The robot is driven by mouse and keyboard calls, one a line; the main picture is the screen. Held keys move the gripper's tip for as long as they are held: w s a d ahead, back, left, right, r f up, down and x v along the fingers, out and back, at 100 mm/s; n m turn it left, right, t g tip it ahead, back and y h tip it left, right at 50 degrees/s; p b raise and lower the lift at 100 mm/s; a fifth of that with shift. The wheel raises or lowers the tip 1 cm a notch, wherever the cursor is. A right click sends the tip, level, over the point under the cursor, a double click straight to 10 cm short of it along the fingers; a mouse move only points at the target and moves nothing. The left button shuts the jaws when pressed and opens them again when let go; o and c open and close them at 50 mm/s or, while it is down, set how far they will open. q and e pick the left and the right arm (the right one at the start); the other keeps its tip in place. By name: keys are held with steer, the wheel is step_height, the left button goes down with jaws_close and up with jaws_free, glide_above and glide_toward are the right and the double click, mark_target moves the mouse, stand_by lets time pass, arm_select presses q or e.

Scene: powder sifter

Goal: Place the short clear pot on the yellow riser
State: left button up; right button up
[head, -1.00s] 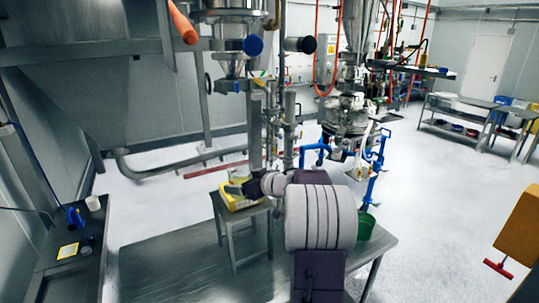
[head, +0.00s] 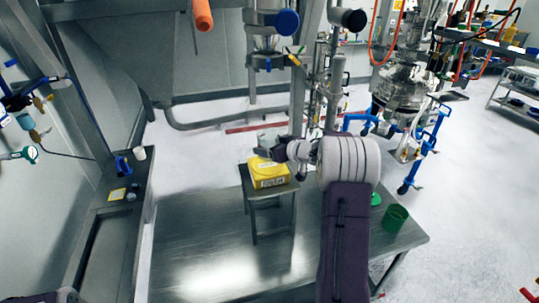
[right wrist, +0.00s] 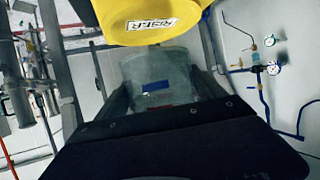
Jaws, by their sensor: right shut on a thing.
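The yellow riser (head: 267,173) sits on a small metal stool-like stand (head: 258,191) in the head view. It fills the top of the right wrist view (right wrist: 150,28), with its label showing. My right gripper (head: 268,149) appears just above and behind the riser in the head view. In the right wrist view, its fingers (right wrist: 168,92) are shut on the short clear pot (right wrist: 152,66), which has a blue label. The pot is apart from the riser's top as far as I can see; the exact gap is unclear. My left gripper is out of view.
The small stand is on a large metal table (head: 200,245). A green cup (head: 395,217) stands at the table's right. A side bench (head: 110,215) at left holds a white cup (head: 140,153) and a yellow pad (head: 117,195). Pipes and machinery rise behind.

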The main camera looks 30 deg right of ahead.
steer(key=shift+w+a+f, duration=0.1)
steer(key=shift+w+f, duration=0.05)
steer(key=shift+w, duration=0.15)
steer(key=shift+a, duration=0.2)
steer(key=f, duration=0.3)
steer(key=shift+s+a+f, duration=0.1)
steer(key=shift+s+a, duration=0.2)
steer(key=shift+w+d+f, duration=0.25)
steer(key=shift+d+f, duration=0.1)
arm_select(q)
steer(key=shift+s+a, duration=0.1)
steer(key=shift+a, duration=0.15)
arm_select(e)
steer(key=o, duration=1.4)
steer(key=shift+s+a, duration=0.2)
steer(key=shift+a, duration=0.05)
steer(key=shift+d+r, duration=0.15)
steer(key=shift+r, duration=0.1)
arm_select(q)
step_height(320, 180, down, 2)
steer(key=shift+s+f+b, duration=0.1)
steer(key=shift+b, duration=1.05)
arm_select(e)
steer(key=v, duration=1.1)
steer(key=shift+s, duration=0.4)
